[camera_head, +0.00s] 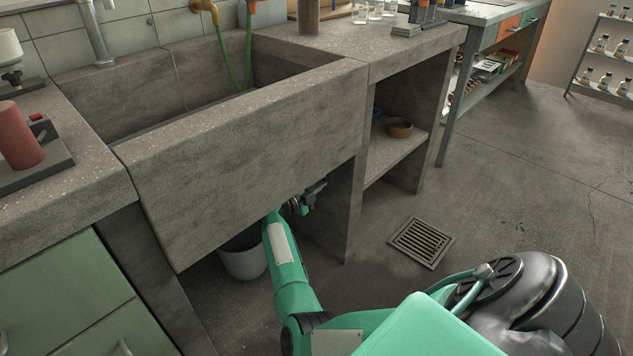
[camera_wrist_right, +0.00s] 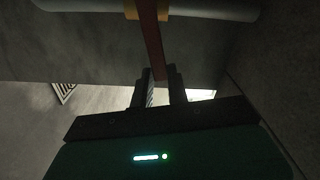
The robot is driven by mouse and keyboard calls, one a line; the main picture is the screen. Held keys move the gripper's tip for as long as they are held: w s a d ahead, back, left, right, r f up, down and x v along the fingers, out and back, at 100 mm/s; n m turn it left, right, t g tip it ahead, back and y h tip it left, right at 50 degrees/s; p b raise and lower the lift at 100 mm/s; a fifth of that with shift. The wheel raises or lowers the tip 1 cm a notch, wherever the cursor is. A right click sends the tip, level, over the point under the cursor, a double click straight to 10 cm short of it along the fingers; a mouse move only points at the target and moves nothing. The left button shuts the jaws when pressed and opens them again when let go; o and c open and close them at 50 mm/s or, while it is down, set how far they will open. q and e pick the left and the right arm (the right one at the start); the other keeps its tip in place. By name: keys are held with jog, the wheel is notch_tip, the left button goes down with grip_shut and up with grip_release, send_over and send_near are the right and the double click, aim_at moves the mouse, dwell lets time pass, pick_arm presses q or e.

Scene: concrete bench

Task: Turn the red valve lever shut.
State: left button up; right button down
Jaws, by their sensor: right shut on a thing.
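In the right wrist view the red valve lever (camera_wrist_right: 152,45) runs from a brass valve body (camera_wrist_right: 131,10) on a pale pipe (camera_wrist_right: 215,10). In this picture the lever stands crosswise to the pipe. The two dark fingers of my right gripper (camera_wrist_right: 161,76) are shut on the lever's free end. In the head view my right gripper (camera_head: 309,196) reaches under the front of the concrete sink; its fingertips are hard to make out. The lever, valve and pipe are hidden behind the sink front there. My left gripper is in neither view.
The concrete sink (camera_head: 243,135) overhangs my right forearm. A pale bucket (camera_head: 243,258) stands on the floor beneath it, just left of the forearm. A concrete support wall (camera_head: 343,210) rises close to the right. A floor drain grate (camera_head: 422,242) lies in open floor farther right.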

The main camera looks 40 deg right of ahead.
jog(key=shift+s+a+f+m+b, duration=0.1)
jog(key=shift+f+m+b, duration=0.55)
jog(key=shift+f+m, duration=0.35)
jog(key=shift+r, duration=0.15)
jog(key=c, duration=1.4)
grip_release()
jog(key=shift+o, duration=0.2)
jog(key=shift+r, duration=0.1)
